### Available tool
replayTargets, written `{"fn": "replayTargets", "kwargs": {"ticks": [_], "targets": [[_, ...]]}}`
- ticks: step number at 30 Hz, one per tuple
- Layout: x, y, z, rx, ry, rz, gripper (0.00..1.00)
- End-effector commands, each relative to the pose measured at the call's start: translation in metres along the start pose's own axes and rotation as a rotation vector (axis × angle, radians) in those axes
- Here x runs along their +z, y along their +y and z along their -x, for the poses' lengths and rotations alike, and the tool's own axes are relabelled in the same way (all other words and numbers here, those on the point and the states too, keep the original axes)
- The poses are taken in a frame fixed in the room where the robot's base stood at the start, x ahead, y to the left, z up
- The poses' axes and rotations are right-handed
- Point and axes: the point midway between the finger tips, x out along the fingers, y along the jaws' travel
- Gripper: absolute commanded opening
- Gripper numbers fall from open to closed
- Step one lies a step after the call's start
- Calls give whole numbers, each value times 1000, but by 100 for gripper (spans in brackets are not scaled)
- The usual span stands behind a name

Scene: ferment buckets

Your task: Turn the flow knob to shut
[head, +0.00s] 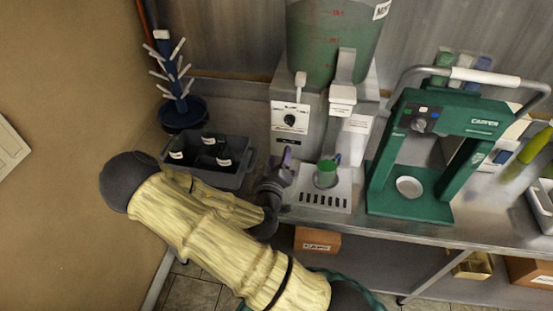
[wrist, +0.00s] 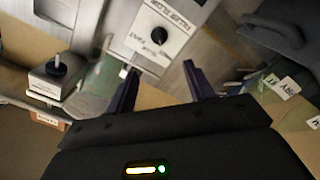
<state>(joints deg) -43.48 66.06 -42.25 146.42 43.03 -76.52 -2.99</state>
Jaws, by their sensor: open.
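The flow knob (head: 290,120) is a small round black knob on a white labelled plate, on the grey front of the dispenser (head: 310,150). In the wrist view the knob (wrist: 159,35) shows beyond my fingertips, roughly centred between them, with a gap. My gripper (head: 284,165) is below and close to the knob in the head view. In the wrist view my gripper (wrist: 160,78) has its two dark fingers spread with nothing between them. The knob's pointer is too small to read.
A green cup (head: 327,170) stands on the slotted drip tray (head: 322,197), right of my gripper. A dark bin (head: 235,178) with labelled items is to the left, with a blue bottle rack (head: 180,112) behind. A green capping machine (head: 440,135) stands at right.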

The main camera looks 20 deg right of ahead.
Motion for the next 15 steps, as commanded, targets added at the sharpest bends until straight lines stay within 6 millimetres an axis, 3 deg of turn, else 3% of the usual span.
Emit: {"fn": "replayTargets", "kwargs": {"ticks": [15], "targets": [[-1, 1, 24, 0, 1, 2, 53]]}}
